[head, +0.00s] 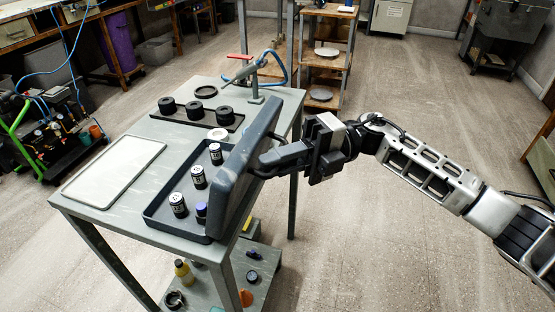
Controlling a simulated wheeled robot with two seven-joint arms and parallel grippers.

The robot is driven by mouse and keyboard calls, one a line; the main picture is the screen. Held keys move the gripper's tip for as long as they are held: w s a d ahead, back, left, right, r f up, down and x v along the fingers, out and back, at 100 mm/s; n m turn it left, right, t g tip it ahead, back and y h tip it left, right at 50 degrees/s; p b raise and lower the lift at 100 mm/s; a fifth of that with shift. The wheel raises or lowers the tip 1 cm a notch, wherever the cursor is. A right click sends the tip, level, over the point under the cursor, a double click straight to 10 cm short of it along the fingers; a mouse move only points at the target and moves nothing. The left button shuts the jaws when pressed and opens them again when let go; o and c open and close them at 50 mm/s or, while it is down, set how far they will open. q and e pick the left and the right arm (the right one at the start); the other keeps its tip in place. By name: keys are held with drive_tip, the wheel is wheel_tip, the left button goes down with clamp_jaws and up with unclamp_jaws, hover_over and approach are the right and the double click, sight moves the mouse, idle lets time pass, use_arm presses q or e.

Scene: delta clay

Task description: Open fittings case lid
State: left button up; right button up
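The fittings case (162,214) is a dark grey shallow tray on the grey work table. Its lid (238,172) stands raised along the tray's right side, roughly upright, so the inside shows. Several dark cylindrical fittings with white labels, such as one fitting (198,177), stand in the tray, with a small purple-topped one near the front. My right gripper (268,161) is at the lid's outer face, near a dark handle-like bar, and looks to be touching there. The lid hides the contact, and I cannot tell whether the fingers are closed. My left gripper is not in view.
A pale flat tray (115,172) lies on the table's left. A dark rack with several black rings (195,110) and a stand with a blue hose (254,82) are at the back. The lower shelf (232,278) holds small items. Floor right of the table is clear.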

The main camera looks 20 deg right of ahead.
clamp_jaws()
drive_tip(key=shift+w+a+r+m+h+p, duration=0.15)
drive_tip(key=shift+r+p, duration=0.15)
drive_tip(key=shift+p, duration=0.2)
drive_tip(key=shift+w+a+r+m+h+p, duration=0.15)
drive_tip(key=shift+r+p, duration=0.15)
drive_tip(key=shift+p, duration=0.15)
drive_tip(key=shift+a+r+p, duration=0.15)
drive_tip(key=shift+r+p, duration=0.1)
drive_tip(key=shift+p, duration=0.15)
drive_tip(key=shift+w+a, duration=0.35)
drive_tip(key=shift+a, duration=0.1)
drive_tip(key=shift+o, duration=1.1)
unclamp_jaws()
use_arm(q)
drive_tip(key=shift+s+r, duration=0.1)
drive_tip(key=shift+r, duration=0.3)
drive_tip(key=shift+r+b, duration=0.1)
drive_tip(key=shift+b, duration=0.2)
use_arm(e)
drive_tip(key=shift+d, duration=0.2)
